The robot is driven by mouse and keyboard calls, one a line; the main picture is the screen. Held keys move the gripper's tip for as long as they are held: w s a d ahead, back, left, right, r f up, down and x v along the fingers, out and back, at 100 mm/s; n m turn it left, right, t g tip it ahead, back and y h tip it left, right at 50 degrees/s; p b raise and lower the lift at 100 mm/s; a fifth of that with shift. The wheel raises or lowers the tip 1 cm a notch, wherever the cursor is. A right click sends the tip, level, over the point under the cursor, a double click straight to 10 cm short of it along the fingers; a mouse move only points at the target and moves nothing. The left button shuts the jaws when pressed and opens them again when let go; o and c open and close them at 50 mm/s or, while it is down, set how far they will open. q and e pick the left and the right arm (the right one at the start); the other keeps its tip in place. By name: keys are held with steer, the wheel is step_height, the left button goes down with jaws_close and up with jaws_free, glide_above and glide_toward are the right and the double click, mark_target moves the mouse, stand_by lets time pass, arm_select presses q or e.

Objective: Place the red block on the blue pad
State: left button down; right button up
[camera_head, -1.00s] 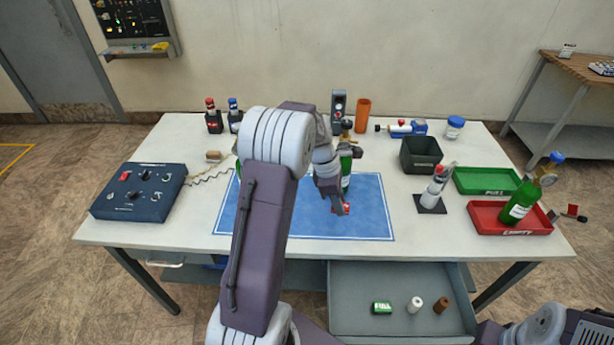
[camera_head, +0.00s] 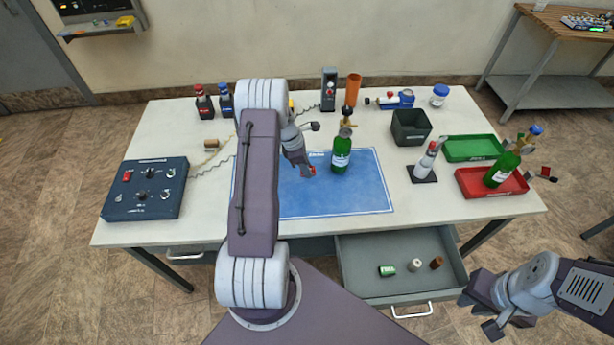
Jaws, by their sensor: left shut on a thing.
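The blue pad (camera_head: 350,200) is a flat blue mat with a thin white border in the middle of the table. My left gripper (camera_head: 308,169) is over the pad and shut on the small red block (camera_head: 312,171). The fingers hide most of the block, and I cannot tell whether it touches the pad. A green bottle (camera_head: 341,160) with a brass valve stands upright on the pad, just right of the gripper. My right gripper (camera_head: 481,312) is low at the right, in front of the table; its finger gap is unclear.
A blue control box (camera_head: 145,205) is at the left. A black bin (camera_head: 410,128), a white-and-grey bottle (camera_head: 428,160), a green tray (camera_head: 472,148) and a red tray (camera_head: 475,182) with a green bottle are at the right. An open drawer (camera_head: 400,290) juts out in front.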

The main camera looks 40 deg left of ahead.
mark_target(307, 182)
arm_select(q)
steer(key=shift+d+f, duration=0.1)
steer(key=shift+f, duration=2.35)
steer(key=c, duration=1.1)
jaws_free()
